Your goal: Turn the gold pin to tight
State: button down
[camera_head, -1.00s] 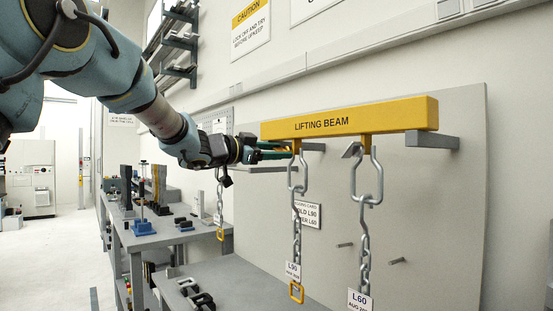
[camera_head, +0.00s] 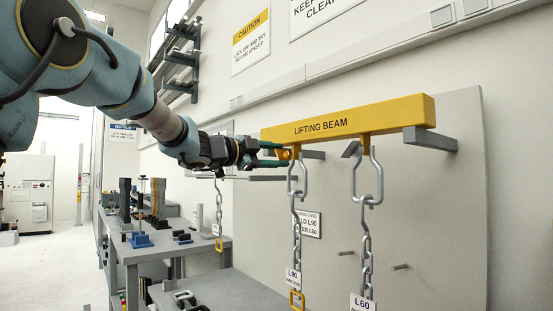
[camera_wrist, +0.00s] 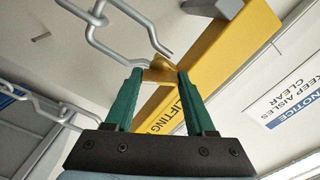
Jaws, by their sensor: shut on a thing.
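The yellow lifting beam (camera_head: 345,124) is on the wall panel, with two lugs under it. My gripper (camera_head: 285,154) is at the left lug, its two green fingers one above the other. Between the fingertips is a small gold piece (camera_head: 284,154), which I take for the gold pin. In the wrist view, my gripper (camera_wrist: 157,74) has its fingertips on either side of this gold pin (camera_wrist: 163,64), close to the beam (camera_wrist: 230,65). The fingertips partly hide the pin, and I cannot tell how tight it is.
The left chain with the L90 tag (camera_head: 293,278) hangs just beside my fingertips. The right chain with the L60 tag (camera_head: 362,303) hangs from the other lug. Grey pegs (camera_head: 400,267) stick out of the panel (camera_head: 450,220). A workbench (camera_head: 165,250) stands lower left.

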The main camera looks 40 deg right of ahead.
dwell(0.4)
jog(key=shift+c, duration=1.2)
grip_release()
jog(key=a+b, duration=0.2)
jog(key=a, duration=0.8)
jog(key=shift+w+a, duration=0.3)
jog(key=shift+a, duration=0.1)
